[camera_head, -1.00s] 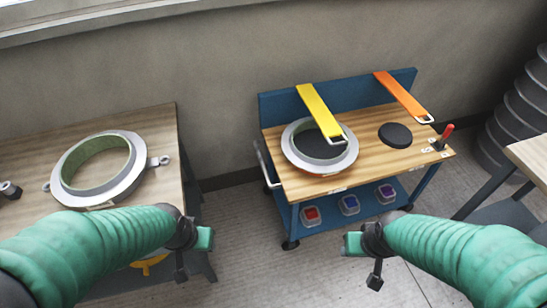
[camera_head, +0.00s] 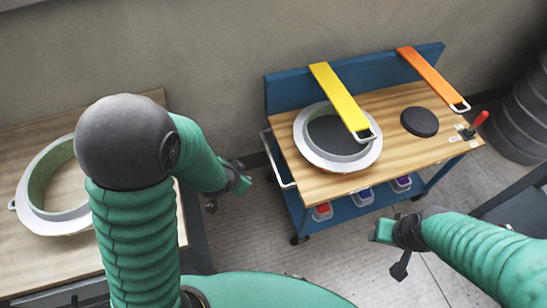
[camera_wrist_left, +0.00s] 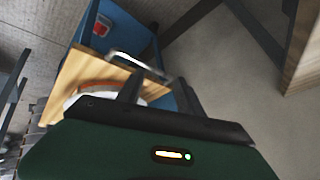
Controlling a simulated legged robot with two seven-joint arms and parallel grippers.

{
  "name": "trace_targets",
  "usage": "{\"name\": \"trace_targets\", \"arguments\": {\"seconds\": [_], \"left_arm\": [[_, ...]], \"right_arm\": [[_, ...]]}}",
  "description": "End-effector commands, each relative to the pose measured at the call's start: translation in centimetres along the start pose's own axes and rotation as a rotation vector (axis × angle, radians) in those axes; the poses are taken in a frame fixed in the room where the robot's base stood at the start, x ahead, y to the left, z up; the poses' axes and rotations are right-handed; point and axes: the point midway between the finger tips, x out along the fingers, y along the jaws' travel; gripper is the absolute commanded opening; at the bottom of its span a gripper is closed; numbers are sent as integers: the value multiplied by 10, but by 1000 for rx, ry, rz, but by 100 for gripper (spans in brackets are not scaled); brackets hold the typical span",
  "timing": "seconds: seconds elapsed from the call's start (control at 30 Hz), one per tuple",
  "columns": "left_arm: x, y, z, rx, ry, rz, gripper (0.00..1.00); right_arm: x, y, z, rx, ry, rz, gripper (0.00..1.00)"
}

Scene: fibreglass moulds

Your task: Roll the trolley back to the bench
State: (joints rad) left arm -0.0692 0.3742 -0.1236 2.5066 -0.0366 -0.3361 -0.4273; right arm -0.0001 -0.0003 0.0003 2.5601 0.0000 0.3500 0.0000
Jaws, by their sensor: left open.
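The trolley (camera_head: 450,140) has a blue frame, a wooden top and a lower shelf, and stands against the wall at right of centre. Its pale bar handle (camera_head: 273,165) is on its left end. My left gripper (camera_head: 243,178) is open and empty, just left of the handle in the head view. In the left wrist view the handle (camera_wrist_left: 140,66) crosses just beyond the open fingers (camera_wrist_left: 157,92), apparently apart from them. The wooden bench (camera_head: 70,262) is at the left, partly hidden by my left arm. My right gripper (camera_head: 388,232) is in front of the trolley; its jaw opening is unclear.
The trolley carries a grey ring mould (camera_head: 303,150), a black disc (camera_head: 420,122), yellow (camera_head: 338,95) and orange (camera_head: 430,75) straps and a red-handled tool (camera_head: 481,119). Small bins sit below. Another ring mould (camera_head: 28,190) lies on the bench. Floor between bench and trolley is clear.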

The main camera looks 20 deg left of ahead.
Motion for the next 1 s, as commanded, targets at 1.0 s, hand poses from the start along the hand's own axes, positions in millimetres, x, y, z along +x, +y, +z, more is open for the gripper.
{"name": "trace_targets", "arguments": {"seconds": [1.0], "left_arm": [[204, 35, 31, 1257, 625, -693, 43]], "right_arm": [[158, 0, 37, 0, 0, 0, 48]]}}
